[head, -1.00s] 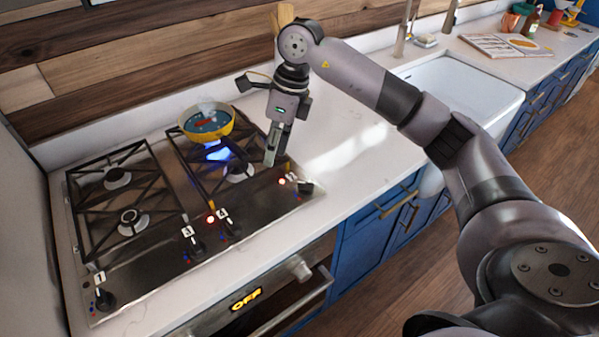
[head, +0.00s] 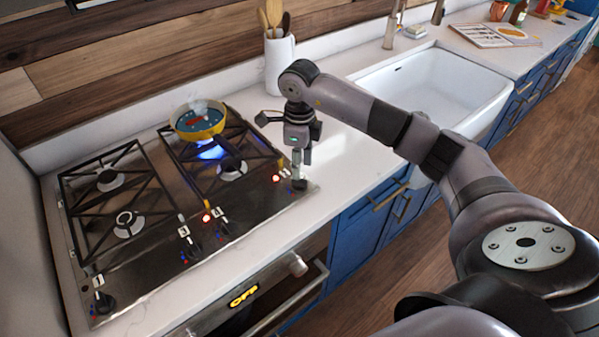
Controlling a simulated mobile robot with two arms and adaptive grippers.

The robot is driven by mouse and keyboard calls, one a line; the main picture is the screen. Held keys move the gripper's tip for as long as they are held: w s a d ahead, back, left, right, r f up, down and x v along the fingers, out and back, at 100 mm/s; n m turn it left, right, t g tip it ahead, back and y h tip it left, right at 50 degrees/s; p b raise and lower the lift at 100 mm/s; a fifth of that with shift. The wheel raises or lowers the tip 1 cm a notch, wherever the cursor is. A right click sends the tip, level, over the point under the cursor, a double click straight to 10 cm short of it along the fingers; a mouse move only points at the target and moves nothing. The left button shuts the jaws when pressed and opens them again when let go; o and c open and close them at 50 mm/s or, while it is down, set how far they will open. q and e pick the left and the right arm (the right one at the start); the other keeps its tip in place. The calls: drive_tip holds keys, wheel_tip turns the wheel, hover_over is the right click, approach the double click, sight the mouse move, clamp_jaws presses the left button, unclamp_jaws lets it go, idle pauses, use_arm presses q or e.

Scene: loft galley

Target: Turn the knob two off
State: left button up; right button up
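The black gas hob (head: 140,275) has a row of knobs along its front edge. The rightmost knob (head: 299,184) is partly hidden under my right gripper (head: 299,172). Its label is too small and covered to read, and a red light glows beside it. My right gripper points down with its fingertips at or just above this knob; finger spacing and contact are unclear. Two middle knobs, one (head: 193,251) and another (head: 222,228), have small, hard-to-read labels; a red light glows near the latter. Knob 1 (head: 103,302) is at the far left. My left gripper is out of view.
A yellow pan (head: 186,128) with steaming contents sits over a blue flame (head: 211,153) on the back right burner. A white utensil crock (head: 281,66) stands behind my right arm. The sink (head: 455,85) is to the right.

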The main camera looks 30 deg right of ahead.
sight(299, 183)
drive_tip(key=shift+f+p, duration=0.45)
drive_tip(key=shift+f, duration=2.1)
drive_tip(key=shift+c, duration=0.5)
clamp_jaws()
